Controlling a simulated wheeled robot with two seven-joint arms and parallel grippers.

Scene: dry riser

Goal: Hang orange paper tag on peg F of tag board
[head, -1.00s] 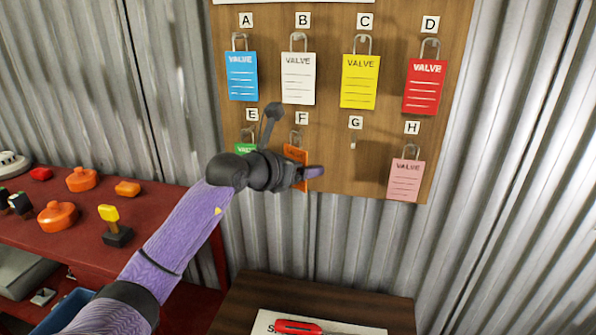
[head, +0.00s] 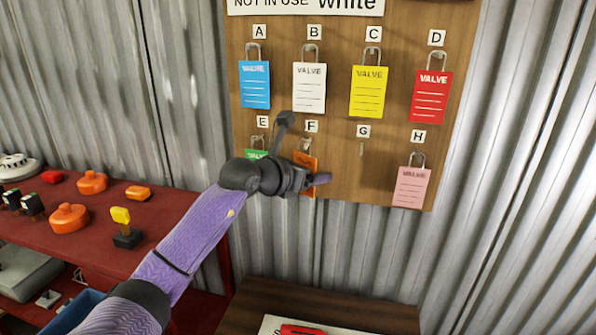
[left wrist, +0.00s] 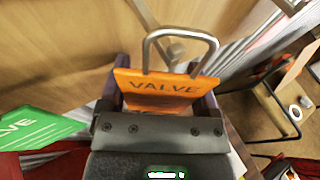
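The orange paper tag (head: 308,161) is at peg F, under the label F (head: 311,126) on the wooden tag board (head: 340,150). My left gripper (head: 314,181) is at its lower part and hides some of it. In the left wrist view, the orange tag (left wrist: 165,86) lies between purple fingers at its two side edges. Its metal loop (left wrist: 180,38) stands up around the grey peg (left wrist: 174,52), though seating depth is unclear. Whether the fingers press on the tag or stand slightly apart cannot be told. My right gripper is out of view.
A green tag (head: 256,154) hangs at E, close left of my gripper, partly hidden. Peg G (head: 361,149) is bare. A pink tag (head: 412,187) hangs at H, with several tags above. A red bench (head: 160,215) and a dark table (head: 350,300) stand below.

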